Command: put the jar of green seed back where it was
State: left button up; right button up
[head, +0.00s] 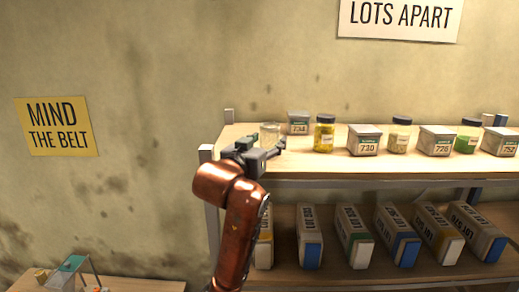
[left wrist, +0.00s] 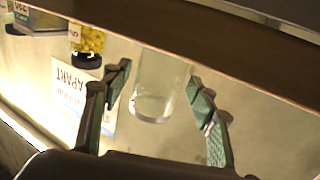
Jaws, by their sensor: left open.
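The jar of green seed (head: 468,137) stands upright near the right end of the upper shelf, between two boxes. My left gripper (head: 263,147) is at the left end of that shelf, far from the green jar. It is open. A clear glass jar (head: 269,134) that looks empty stands just behind it. In the left wrist view the clear jar (left wrist: 160,92) shows between the spread fingers (left wrist: 162,84); I cannot tell whether they touch it. My right gripper is not in view.
Along the upper shelf (head: 300,163) stand a yellow-filled jar (head: 324,135), a pale-filled jar (head: 399,136) and several labelled boxes, such as box 730 (head: 364,141). Upright cartons (head: 359,237) fill the lower shelf. A small table (head: 135,284) is at the lower left.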

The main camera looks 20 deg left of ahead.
pick_arm(q)
jog(key=s+a+b, duration=0.1)
jog(key=s+b, duration=0.4)
jog(key=s, duration=0.6)
jog(key=shift+s+a, duration=0.15)
jog(key=shift+s, duration=0.05)
jog(key=shift+f, duration=0.1)
